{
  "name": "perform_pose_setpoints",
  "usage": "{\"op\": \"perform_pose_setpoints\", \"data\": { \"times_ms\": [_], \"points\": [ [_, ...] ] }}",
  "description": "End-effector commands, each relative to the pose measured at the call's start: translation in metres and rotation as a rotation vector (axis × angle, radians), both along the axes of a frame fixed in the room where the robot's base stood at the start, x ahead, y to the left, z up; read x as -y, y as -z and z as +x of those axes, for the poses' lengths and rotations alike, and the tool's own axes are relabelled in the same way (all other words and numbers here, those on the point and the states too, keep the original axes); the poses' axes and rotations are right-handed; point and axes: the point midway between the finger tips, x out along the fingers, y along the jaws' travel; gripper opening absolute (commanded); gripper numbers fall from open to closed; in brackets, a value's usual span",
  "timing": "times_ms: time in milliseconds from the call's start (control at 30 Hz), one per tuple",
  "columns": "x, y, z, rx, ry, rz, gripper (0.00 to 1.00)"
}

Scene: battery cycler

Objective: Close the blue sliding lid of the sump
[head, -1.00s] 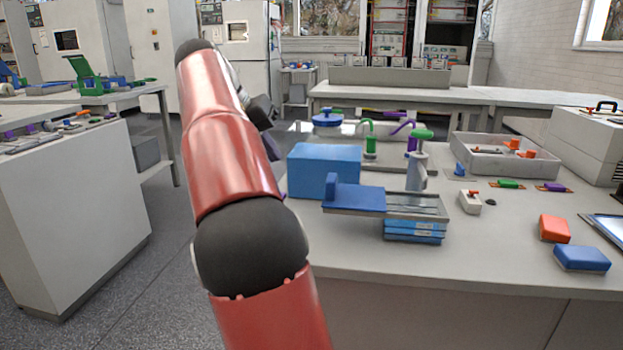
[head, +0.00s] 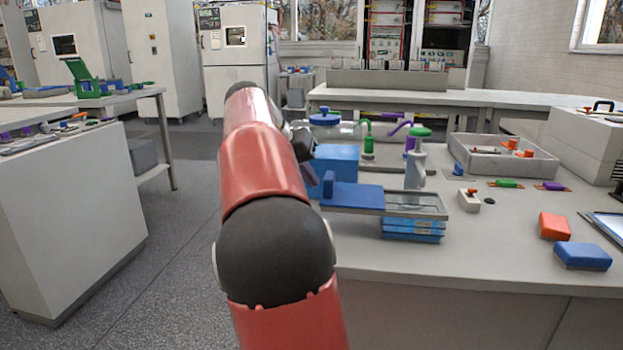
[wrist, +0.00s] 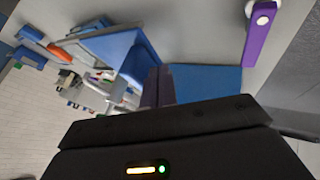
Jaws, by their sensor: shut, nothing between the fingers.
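The blue sliding lid (head: 353,196) covers the left part of the sump (head: 416,203), a shallow grey tray with a clear top at its right. The lid has an upright blue tab (head: 329,184) at its left end. My gripper (head: 311,174) is shut and empty, just left of the tab, partly hidden behind my red arm in the head view. In the wrist view the closed fingers (wrist: 158,86) point towards the tab (wrist: 142,66), with the lid (wrist: 104,44) beyond it. I cannot tell whether they touch.
A blue box (head: 336,161) stands behind the lid, also close to the fingers in the wrist view (wrist: 207,82).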

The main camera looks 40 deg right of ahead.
Motion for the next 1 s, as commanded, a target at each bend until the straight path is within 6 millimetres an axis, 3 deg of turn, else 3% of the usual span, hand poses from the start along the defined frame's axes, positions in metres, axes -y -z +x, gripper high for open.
{"op": "perform_pose_setpoints", "data": {
  "times_ms": [533,1000],
  "points": [
    [0.009,0.0,-0.011,0.0,0.002,0.0,0.0],
    [0.085,0.0,-0.101,0.0,0.005,0.001,0.0]
  ]
}}
